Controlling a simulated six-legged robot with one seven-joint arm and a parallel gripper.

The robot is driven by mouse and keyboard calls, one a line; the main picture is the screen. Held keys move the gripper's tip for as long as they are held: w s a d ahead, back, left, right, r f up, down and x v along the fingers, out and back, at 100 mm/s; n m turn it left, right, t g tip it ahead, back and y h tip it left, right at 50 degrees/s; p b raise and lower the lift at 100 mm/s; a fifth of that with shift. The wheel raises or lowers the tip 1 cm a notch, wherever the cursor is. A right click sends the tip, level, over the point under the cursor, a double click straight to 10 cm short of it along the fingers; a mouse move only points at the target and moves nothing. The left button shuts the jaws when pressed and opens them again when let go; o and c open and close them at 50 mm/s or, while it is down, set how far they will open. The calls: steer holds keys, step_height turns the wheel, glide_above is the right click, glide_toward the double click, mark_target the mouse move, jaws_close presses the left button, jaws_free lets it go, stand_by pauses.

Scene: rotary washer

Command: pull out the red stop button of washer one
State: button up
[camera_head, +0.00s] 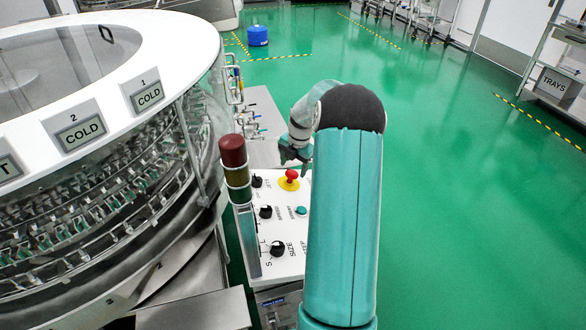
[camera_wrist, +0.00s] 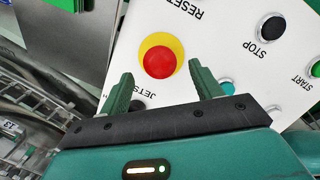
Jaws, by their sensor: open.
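The red stop button (camera_head: 292,175) sits on a yellow round base on the white control panel (camera_head: 287,217) of the washer. In the wrist view the red button (camera_wrist: 159,62) shows in front of my fingers, on its yellow disc (camera_wrist: 160,45). My gripper (camera_wrist: 164,86) is open, with one green finger on each side below the button, and nothing shows between the fingers. In the head view my gripper (camera_head: 296,153) is just beyond the button, at the panel's far end. Whether the fingers touch the panel cannot be told.
A red, amber and green light tower (camera_head: 234,170) stands at the panel's left edge. The round glass washer (camera_head: 120,130) fills the left. Black knobs (camera_head: 277,248) and a STOP button (camera_wrist: 271,28) are on the panel. The green floor (camera_head: 450,200) to the right is clear.

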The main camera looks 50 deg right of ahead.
step_height(320, 180, up, 12)
steer(key=s, duration=0.2)
steer(key=shift+d+f, duration=0.15)
steer(key=shift+d, duration=0.05)
stand_by(0.5)
